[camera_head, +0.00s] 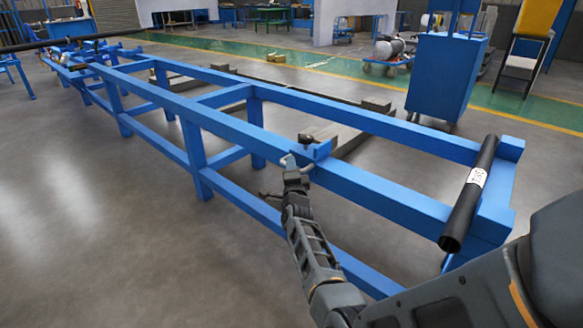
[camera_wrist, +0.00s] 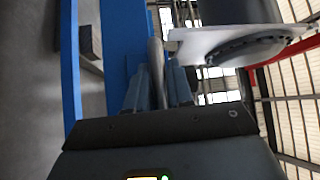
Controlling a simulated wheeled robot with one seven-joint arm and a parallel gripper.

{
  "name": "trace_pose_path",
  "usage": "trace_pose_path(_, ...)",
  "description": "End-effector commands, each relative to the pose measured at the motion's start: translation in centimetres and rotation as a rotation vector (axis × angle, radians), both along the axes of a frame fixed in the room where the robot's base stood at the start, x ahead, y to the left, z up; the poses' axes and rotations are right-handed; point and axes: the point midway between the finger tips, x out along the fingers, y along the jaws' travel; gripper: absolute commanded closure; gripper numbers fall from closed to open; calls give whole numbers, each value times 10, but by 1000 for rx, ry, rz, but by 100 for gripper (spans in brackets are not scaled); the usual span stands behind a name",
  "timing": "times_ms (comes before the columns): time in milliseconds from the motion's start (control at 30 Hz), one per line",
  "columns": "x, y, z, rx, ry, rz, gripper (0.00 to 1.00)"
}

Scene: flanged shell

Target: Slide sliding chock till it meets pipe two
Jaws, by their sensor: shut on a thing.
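The sliding chock (camera_head: 318,151) is a small blue block with a dark knob on top. It sits on the near blue rail (camera_head: 385,195) of the long frame. My gripper (camera_head: 290,178) is at the chock's near side, shut on its grey handle (camera_head: 286,162). In the wrist view my gripper (camera_wrist: 160,88) has its fingers closed around the grey handle bar (camera_wrist: 156,60). Pipe two (camera_head: 465,205) is a black pipe with a white label, lying across the frame's right end. A clear stretch of rail separates the chock from the pipe.
A pale plate with a dark round part (camera_wrist: 245,48) shows close beside the handle in the wrist view; I cannot tell what it belongs to. A blue cabinet (camera_head: 445,80) stands behind the frame. The near floor on the left is open.

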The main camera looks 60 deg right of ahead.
Motion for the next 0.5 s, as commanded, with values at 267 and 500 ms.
trace_pose_path(267, -7, 2, -1, 2, 3, 0, 100)
trace_pose_path(500, -48, 12, 2, 2, 9, 1, 100)
